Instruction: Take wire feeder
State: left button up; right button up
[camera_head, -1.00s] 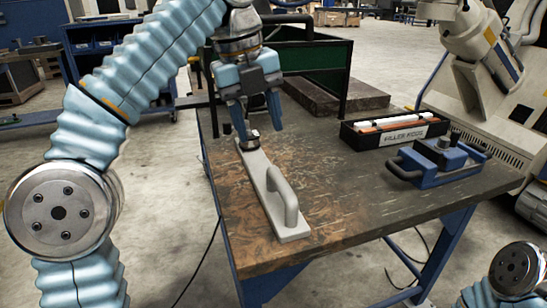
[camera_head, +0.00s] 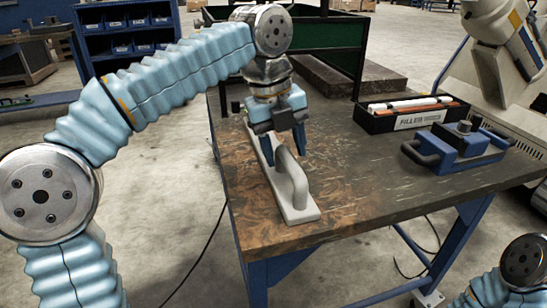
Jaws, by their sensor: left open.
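A blue device with black side handles and a dark knob (camera_head: 460,146) stands on the right of the bench. I cannot tell for sure which of these is the wire feeder. My left gripper (camera_head: 284,157) is open, pointing down at the grey plate's handle. Its fingers hide part of the plate and the handle's far end; contact is not clear. My right gripper is out of view; only part of my right arm shows at the bottom right.
A black box labelled as filler rods (camera_head: 372,122) stands behind the blue device. A green-walled bin (camera_head: 330,45) rises at the bench's back. The front right of the bench top (camera_head: 390,200) is clear. A pale machine (camera_head: 500,70) stands at the right.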

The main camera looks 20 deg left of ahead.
aim_at(288, 182)
pick_arm(q)
jog(key=shift+w+d+f, duration=0.1)
jog(key=shift+f, duration=0.5)
jog(key=shift+w+d+f, duration=0.1)
jog(key=shift+f, duration=0.45)
grip_shut()
jog(key=shift+r, duration=0.1)
